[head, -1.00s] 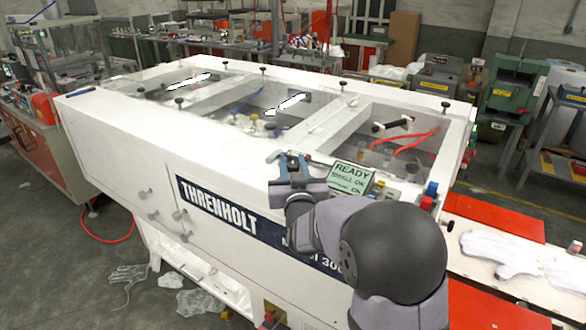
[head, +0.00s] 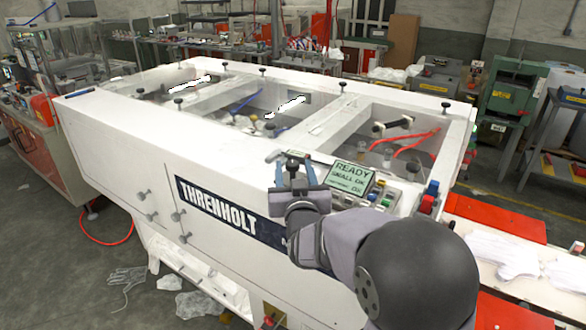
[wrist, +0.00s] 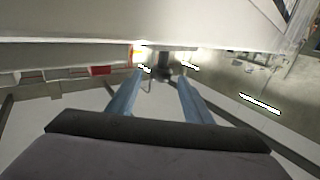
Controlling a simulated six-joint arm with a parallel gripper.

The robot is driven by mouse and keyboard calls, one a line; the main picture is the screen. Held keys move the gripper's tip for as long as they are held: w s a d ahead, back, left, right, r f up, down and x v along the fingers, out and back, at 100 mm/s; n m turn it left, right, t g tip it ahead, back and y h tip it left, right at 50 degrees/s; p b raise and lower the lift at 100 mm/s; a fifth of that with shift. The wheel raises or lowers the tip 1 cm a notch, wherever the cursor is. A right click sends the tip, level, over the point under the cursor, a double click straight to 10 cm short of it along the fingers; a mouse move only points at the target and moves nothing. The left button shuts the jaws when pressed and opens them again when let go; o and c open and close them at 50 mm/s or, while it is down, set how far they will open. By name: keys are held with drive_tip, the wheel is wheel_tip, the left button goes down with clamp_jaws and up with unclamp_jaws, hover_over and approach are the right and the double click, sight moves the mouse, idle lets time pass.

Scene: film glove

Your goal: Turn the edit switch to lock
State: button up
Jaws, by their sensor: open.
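The white Threnholt machine (head: 130,130) fills the middle of the head view. Its control panel, at the front right corner, has a lit display (head: 350,178) reading READY and a group of small buttons (head: 383,197). I cannot tell which control is the edit switch; part of the panel is hidden behind my arm. My gripper (head: 291,161) is at the machine's front top edge, left of the display. Its blue-grey fingers are apart. They also show in the wrist view (wrist: 158,90). A dark knob-like shape (wrist: 163,72) appears beyond and between the fingertips there; contact is not visible.
A red and blue control (head: 430,194) stands at the panel's right end. Black knobs (head: 263,71) line the machine's top around its recessed windows. A conveyor with white gloves (head: 500,252) lies to the right.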

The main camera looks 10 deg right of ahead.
sight(295, 161)
drive_tip(key=shift+s+a+b, duration=0.15)
drive_tip(key=shift+s+b, duration=0.2)
drive_tip(key=shift+s, duration=0.7)
drive_tip(key=shift+s+a+b, duration=0.1)
drive_tip(key=shift+s+b, duration=0.2)
drive_tip(key=shift+s, duration=0.75)
drive_tip(key=w+m+h+p, duration=0.1)
drive_tip(key=w+r+h, duration=0.1)
drive_tip(key=w+m+h+p, duration=0.1)
drive_tip(key=shift+w+a+r+m+h+p, duration=0.15)
drive_tip(key=shift+w+a+m+h+p, duration=0.15)
drive_tip(key=shift+w+h+p, duration=0.1)
drive_tip(key=shift+w+a+f+m+g+h+p, duration=0.15)
drive_tip(key=shift+f+m+g+h+p, duration=0.15)
drive_tip(key=shift+h, duration=0.2)
drive_tip(key=shift+w+f+m+g+h+p, duration=0.15)
drive_tip(key=shift+m+g+h, duration=0.15)
drive_tip(key=shift+g+h, duration=0.15)
drive_tip(key=shift+f+m+g+h, duration=0.25)
drive_tip(key=shift+f+m+h, duration=0.05)
drive_tip(key=shift+f+h, duration=0.15)
drive_tip(key=shift+w+d+r+p, duration=0.15)
drive_tip(key=shift+w+d+p, duration=0.25)
drive_tip(key=shift+w, duration=0.1)
drive_tip(key=shift+p+x, duration=1.3)
drive_tip(key=shift+x, duration=1.7)
